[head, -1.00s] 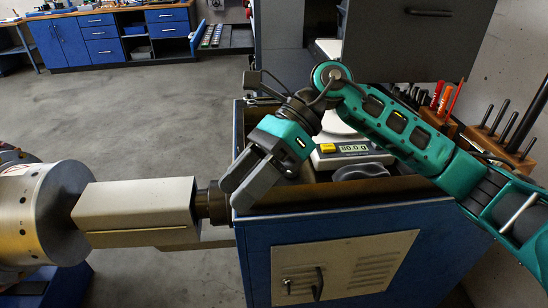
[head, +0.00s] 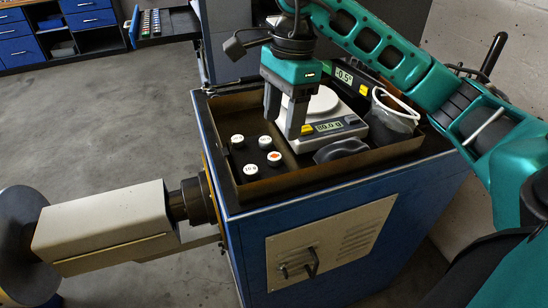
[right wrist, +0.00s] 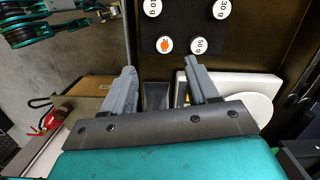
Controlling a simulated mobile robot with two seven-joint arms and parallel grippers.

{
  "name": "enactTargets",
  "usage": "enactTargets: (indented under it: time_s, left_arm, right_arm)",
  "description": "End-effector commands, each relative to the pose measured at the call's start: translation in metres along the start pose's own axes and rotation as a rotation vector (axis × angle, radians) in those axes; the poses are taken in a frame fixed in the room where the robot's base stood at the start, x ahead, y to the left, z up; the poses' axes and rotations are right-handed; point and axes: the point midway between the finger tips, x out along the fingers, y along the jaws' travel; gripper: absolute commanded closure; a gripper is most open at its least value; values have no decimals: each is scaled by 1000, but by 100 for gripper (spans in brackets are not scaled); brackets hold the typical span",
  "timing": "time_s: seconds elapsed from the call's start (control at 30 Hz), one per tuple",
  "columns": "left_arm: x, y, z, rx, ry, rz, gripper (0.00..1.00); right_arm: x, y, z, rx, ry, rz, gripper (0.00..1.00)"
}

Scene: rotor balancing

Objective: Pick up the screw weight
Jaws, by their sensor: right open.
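Several small round weights with white tops sit in a black holder (head: 236,158) in the left part of the tray on the blue cabinet. One weight (head: 274,157) has an orange mark on its top; it also shows in the right wrist view (right wrist: 165,44). Others carry gram labels, such as the 50 g weight (right wrist: 198,46). I cannot tell which one is the screw weight. My right gripper (head: 282,124) is open and empty, pointing down above the tray between the weights and the scale. Its fingers also show in the right wrist view (right wrist: 158,72).
A digital scale (head: 335,128) with a lit display stands right of the weights.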

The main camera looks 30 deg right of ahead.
Motion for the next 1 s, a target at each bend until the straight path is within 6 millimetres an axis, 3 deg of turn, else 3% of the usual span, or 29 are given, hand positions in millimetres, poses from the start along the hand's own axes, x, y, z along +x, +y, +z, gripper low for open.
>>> enactTargets:
  time_s: [0.1, 0.47, 0.7, 0.97, 1.0]
  left_arm:
    - [0, 0, 0, 0, 0, 0, 57]
    - [3, 0, 4, 0, 0, 0, 57]
    - [16, 1, 22, 0, 1, 0, 57]
    - [15, 0, 22, -1, -1, -1, 57]
    - [15, 0, 22, -1, -1, -1, 57]
  right_arm:
    - [19, 0, 0, -1, -1, 3, 41]
    - [46, -3, 0, 0, -1, 2, 41]
    - [82, -7, 0, -1, -2, -1, 41]
    - [82, -7, 0, 0, -2, -2, 41]
    - [82, -7, 0, 0, -2, -2, 45]
